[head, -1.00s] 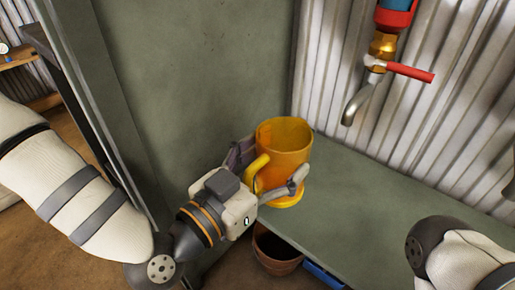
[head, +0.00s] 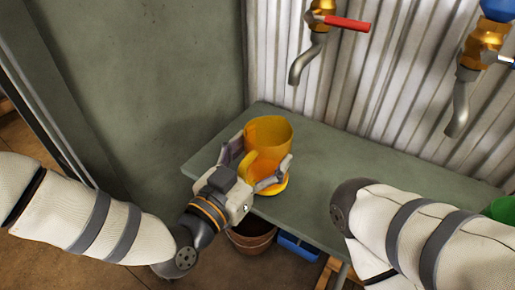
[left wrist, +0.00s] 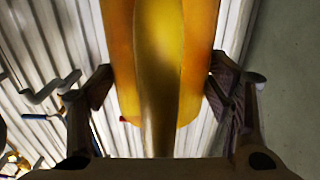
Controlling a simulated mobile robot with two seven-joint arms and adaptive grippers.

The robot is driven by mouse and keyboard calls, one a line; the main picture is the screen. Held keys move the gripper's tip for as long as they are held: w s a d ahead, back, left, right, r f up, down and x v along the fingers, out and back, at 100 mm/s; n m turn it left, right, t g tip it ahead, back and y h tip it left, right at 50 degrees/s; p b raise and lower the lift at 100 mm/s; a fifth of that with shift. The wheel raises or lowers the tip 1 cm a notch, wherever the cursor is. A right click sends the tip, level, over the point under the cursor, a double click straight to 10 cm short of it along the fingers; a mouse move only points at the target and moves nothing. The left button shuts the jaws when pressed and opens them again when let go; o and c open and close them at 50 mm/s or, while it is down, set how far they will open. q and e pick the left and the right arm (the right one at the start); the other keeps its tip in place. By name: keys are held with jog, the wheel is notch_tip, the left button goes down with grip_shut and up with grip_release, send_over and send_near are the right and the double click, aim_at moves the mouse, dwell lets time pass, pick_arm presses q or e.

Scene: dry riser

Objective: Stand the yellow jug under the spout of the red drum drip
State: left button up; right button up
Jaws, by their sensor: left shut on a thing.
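The yellow jug (head: 272,134) is upright at the front left of the grey-green bench. My left gripper (head: 256,167) is shut on it, with one finger on each side around its handle. The jug's base is close to the bench's front edge; I cannot tell if it touches the top. In the left wrist view, the jug (left wrist: 200,50) and its handle fill the middle between the fingers. The red-levered tap (head: 319,36), whose drum is out of view, has a grey spout (head: 297,69) behind, above and right of the jug. My right gripper is out of view.
A blue-levered tap (head: 482,57) hangs at the right. A corrugated wall (head: 375,90) backs the bench, and a green panel (head: 170,70) stands left. Below are a terracotta pot (head: 250,238) and blue crate (head: 296,249). My right forearm crosses the front right.

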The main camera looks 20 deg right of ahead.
aim_at(277, 141)
pick_arm(q)
notch_tip(277, 141, down, 2)
jog(key=shift+f+b, duration=0.2)
jog(key=shift+b, duration=0.45)
jog(key=shift+w+d+f, duration=0.1)
jog(key=shift+w+d, duration=0.05)
jog(key=shift+d, duration=0.05)
jog(key=b+x, duration=0.3)
jog(key=x, duration=0.4)
jog(key=shift+w+d, duration=0.2)
jog(key=shift+d, duration=0.1)
jog(key=shift+w+d+r, duration=0.25)
jog(key=shift+w+d, duration=0.2)
jog(key=shift+d, duration=0.05)
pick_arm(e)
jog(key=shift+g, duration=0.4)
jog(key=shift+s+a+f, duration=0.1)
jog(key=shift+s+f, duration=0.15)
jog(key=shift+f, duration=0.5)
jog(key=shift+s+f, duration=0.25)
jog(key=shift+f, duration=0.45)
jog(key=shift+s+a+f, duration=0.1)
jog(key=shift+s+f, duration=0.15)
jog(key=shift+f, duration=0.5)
pick_arm(q)
jog(key=shift+f+b, duration=0.3)
jog(key=shift+f, duration=0.2)
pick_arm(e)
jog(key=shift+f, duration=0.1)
